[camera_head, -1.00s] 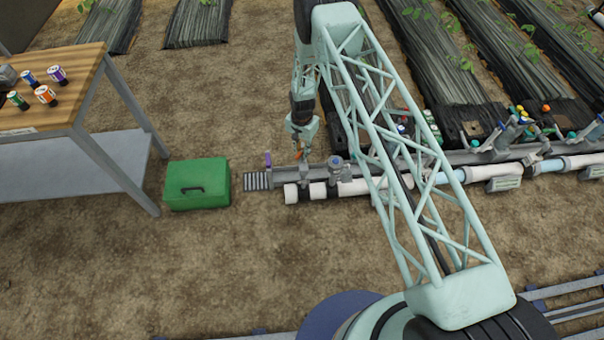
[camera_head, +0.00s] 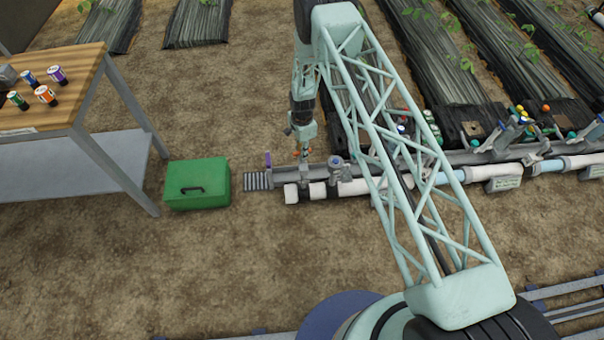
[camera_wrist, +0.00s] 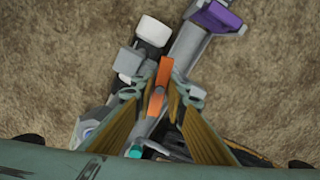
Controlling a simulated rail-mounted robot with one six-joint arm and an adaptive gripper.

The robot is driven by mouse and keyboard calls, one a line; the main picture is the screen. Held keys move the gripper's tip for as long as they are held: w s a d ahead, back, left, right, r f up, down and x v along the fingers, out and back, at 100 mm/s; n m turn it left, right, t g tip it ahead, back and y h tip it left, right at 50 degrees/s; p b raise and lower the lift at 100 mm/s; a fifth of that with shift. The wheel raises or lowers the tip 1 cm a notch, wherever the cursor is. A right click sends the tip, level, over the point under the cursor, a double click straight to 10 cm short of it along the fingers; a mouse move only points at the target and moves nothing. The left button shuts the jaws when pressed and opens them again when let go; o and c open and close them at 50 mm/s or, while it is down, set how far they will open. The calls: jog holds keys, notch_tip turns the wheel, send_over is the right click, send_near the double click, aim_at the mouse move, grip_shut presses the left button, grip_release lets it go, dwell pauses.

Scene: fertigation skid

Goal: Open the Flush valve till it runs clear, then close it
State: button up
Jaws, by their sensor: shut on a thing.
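My gripper (camera_head: 304,153) is down at the left end of the pipe assembly. In the wrist view, its two fingers (camera_wrist: 163,98) are closed around an upright orange valve handle (camera_wrist: 165,72). The handle sits on the grey pipework, between the fingertips. A purple handle (camera_wrist: 215,17) lies beyond it at the end of the assembly, clear of the fingers. It also shows in the head view (camera_head: 268,158). No label names the Flush valve legibly, and no running water is visible near the gripper.
A dark slatted grate (camera_head: 258,181) lies at the pipe's left end, beside a green box (camera_head: 197,184). A wooden-topped table (camera_head: 85,75) stands at the left. White pipe (camera_head: 350,187) and more valves extend right. Bare soil in front is clear.

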jog(key=shift+r+m, duration=0.1)
jog(key=shift+m, duration=2)
jog(key=o, duration=0.9)
jog(key=shift+c, duration=0.2)
jog(key=shift+r+p, duration=1.6)
jog(key=shift+r, duration=3.35)
